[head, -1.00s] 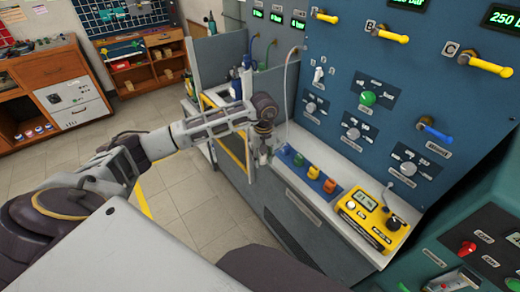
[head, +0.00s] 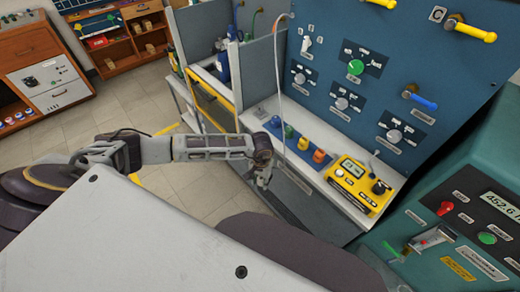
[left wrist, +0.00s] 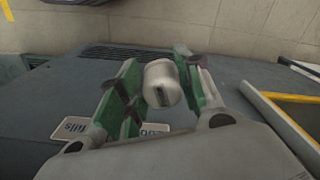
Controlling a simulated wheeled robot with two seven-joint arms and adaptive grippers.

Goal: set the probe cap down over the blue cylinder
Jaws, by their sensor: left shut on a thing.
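My left gripper (head: 264,182) is in front of the bench's front edge in the head view, with its fingers hanging down. In the left wrist view the gripper (left wrist: 158,88) is shut on a pale grey rounded piece, the probe cap (left wrist: 161,82), held between green finger pads. A short row of small coloured cylinders stands on a blue strip on the bench. The leftmost one looks blue, the blue cylinder (head: 275,121); it is small and hard to make out. The gripper is apart from it, nearer my body. My right gripper is not in view.
A yellow meter box (head: 352,182) stands at the bench's right end. A pale hose (head: 281,80) hangs before the blue panel (head: 330,60). Blue bottles (head: 223,68) stand at the left behind a grey partition. The floor left of the bench is clear.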

